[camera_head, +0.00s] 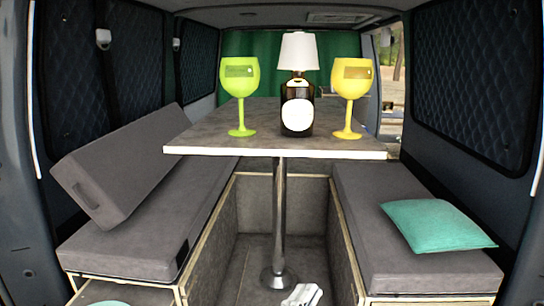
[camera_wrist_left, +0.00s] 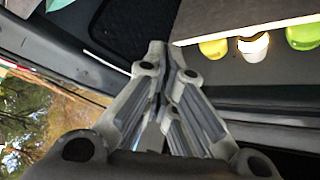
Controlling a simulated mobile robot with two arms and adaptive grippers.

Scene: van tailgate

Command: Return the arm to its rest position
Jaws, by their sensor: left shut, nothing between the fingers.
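My left gripper (camera_head: 303,294) shows small and pale at the bottom of the head view, low in front of the table's post and apart from everything on the table. In the left wrist view my left gripper (camera_wrist_left: 158,50) has its fingers together with nothing between them. Most of the left arm is out of the head view. My right gripper is in neither view.
A table (camera_head: 275,149) on a metal post (camera_head: 279,220) holds a green goblet (camera_head: 240,80), a bottle lamp (camera_head: 298,90) and a yellow goblet (camera_head: 351,85). Grey benches (camera_head: 130,250) flank the footwell. A teal cushion (camera_head: 436,226) lies on the right bench.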

